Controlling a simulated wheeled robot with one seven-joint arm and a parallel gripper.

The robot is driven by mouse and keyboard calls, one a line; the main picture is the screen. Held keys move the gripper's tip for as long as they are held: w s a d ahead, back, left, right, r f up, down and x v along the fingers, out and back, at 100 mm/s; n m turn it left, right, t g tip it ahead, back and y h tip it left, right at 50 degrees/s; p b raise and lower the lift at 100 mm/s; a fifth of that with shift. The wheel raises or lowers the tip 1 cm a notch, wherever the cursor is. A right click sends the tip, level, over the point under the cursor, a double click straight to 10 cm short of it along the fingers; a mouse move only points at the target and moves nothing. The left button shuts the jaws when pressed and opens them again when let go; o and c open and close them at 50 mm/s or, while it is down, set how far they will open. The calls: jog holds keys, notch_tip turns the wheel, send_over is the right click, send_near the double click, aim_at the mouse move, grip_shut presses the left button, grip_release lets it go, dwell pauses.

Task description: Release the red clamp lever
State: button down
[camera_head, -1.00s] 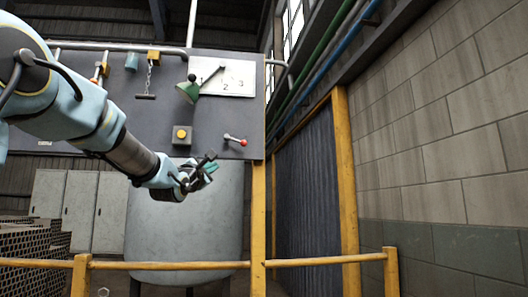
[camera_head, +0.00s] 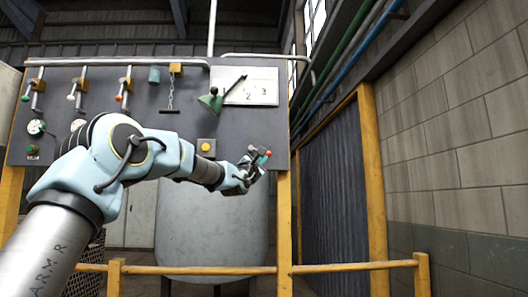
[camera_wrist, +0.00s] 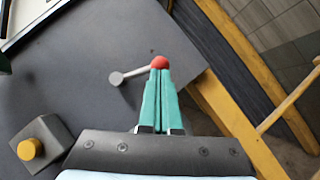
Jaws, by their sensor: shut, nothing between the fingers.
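My gripper (camera_head: 257,162) is at the right end of the grey panel, by a lever with a red ball knob (camera_head: 267,153). In the wrist view its green fingers (camera_wrist: 159,74) are closed together with nothing between them. The red knob (camera_wrist: 159,62) shows right at the fingertips; I cannot tell whether they touch. The lever's grey arm (camera_wrist: 137,71) runs left from the knob to a round pivot.
A yellow button on a grey box (camera_head: 206,146) sits left of the lever, and also shows in the wrist view (camera_wrist: 30,148). A green pointer lever (camera_head: 212,100) is by a numbered plate (camera_head: 252,87). A yellow rail (camera_head: 200,270) crosses in front of a tank (camera_head: 215,225).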

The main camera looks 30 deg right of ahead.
jog(key=shift+w+d+r, duration=0.2)
jog(key=shift+w+d, duration=0.15)
jog(key=shift+d, duration=0.05)
jog(key=shift+s+d+r+n+t+y+b, duration=0.15)
jog(key=shift+d+r+n+t+b, duration=0.2)
jog(key=shift+n+b, duration=0.3)
jog(key=shift+s+d+r+n+t+y+b, duration=0.15)
jog(key=shift+r+n+t+b, duration=0.25)
jog(key=shift+b, duration=0.4)
jog(key=shift+f, duration=0.1)
